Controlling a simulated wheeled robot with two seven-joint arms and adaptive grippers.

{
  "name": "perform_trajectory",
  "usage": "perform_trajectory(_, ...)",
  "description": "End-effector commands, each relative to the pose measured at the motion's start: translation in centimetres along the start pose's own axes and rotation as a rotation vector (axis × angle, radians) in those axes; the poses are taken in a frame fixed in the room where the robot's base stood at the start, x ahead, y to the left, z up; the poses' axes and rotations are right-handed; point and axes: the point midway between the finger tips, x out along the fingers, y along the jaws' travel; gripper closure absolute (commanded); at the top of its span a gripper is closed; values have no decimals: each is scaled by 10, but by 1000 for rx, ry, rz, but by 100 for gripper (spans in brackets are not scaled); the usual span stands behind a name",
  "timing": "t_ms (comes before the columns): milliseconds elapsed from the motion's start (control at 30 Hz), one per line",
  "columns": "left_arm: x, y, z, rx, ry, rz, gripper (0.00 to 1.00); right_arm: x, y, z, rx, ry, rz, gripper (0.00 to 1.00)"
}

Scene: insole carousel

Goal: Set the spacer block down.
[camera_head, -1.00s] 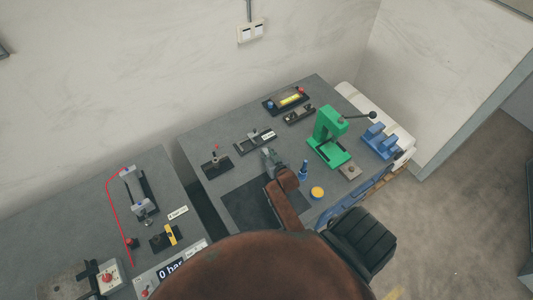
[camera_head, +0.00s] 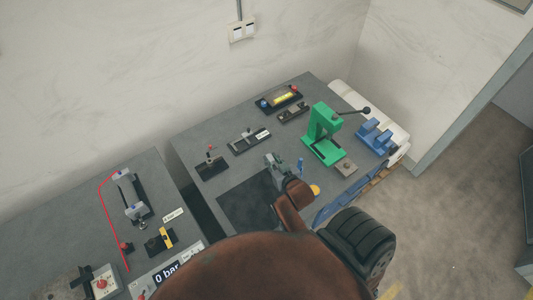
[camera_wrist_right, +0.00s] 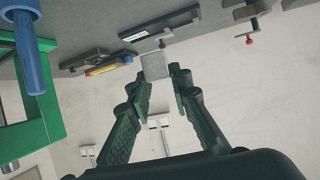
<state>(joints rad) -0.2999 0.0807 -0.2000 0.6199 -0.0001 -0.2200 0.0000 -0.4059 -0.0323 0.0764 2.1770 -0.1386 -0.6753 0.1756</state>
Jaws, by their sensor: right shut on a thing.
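The spacer block appears to be the small grey block (camera_wrist_right: 155,67) at the fingertips in the right wrist view. My right gripper (camera_wrist_right: 159,84) is shut on it, with a dark finger on either side. In the head view my right gripper (camera_head: 273,160) is over the main table, by the right edge of the dark mat (camera_head: 236,203). The block is too small to make out clearly there. I cannot tell how high it is above the table. My left gripper is not in view.
Close to the right of my gripper are a blue upright peg (camera_head: 300,164) and a yellow button (camera_head: 315,190), partly covered by my arm. A green press (camera_head: 322,130) stands beyond them. Several black fixtures line the back. The mat is mostly bare.

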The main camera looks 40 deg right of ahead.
Motion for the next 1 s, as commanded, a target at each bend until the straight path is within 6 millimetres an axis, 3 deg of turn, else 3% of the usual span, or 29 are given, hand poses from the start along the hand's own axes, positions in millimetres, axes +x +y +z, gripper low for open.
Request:
perform_trajectory(267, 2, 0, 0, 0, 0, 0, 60, -11, -2, -1, 0, 2, -1, 100)
perform_trajectory(367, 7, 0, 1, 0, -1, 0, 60, -7, -12, -2, -3, 2, -14, 100)
perform_trajectory(467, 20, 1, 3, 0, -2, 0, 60, 0, -39, -7, -10, 3, -46, 100)
perform_trajectory(633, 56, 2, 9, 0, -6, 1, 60, 10, -113, -21, -43, 3, -133, 100)
perform_trajectory(800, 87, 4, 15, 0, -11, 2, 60, 3, -178, -36, -84, 2, -209, 100)
perform_trajectory(1000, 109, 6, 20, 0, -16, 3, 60, -13, -222, -46, -120, 3, -261, 100)
